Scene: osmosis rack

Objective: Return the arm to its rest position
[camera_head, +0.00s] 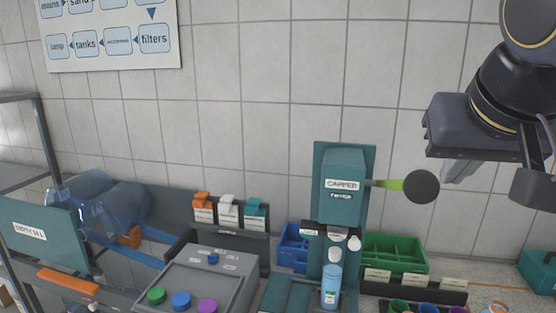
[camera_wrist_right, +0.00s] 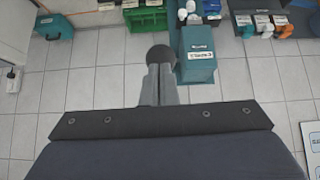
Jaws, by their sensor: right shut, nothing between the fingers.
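My right gripper (camera_head: 458,172) is raised in front of the tiled wall at the upper right of the head view. It is shut and empty; its grey fingers lie together in the right wrist view (camera_wrist_right: 160,85). The teal capper (camera_head: 343,187) stands to its left, with a green lever ending in a dark round knob (camera_head: 421,187). In the wrist view, where the scene appears inverted, the capper (camera_wrist_right: 198,65) and knob (camera_wrist_right: 160,54) show near the fingertips. Whether the fingers touch the knob is unclear, but the head view shows a gap. My left gripper is out of view.
A blue-labelled bottle (camera_head: 331,286) stands under the capper. A green bin (camera_head: 395,255) and a blue bin (camera_head: 293,247) sit behind. A grey box with coloured buttons (camera_head: 207,283) is left, beside a blue transparent jug (camera_head: 105,207). The wall area above the capper is free.

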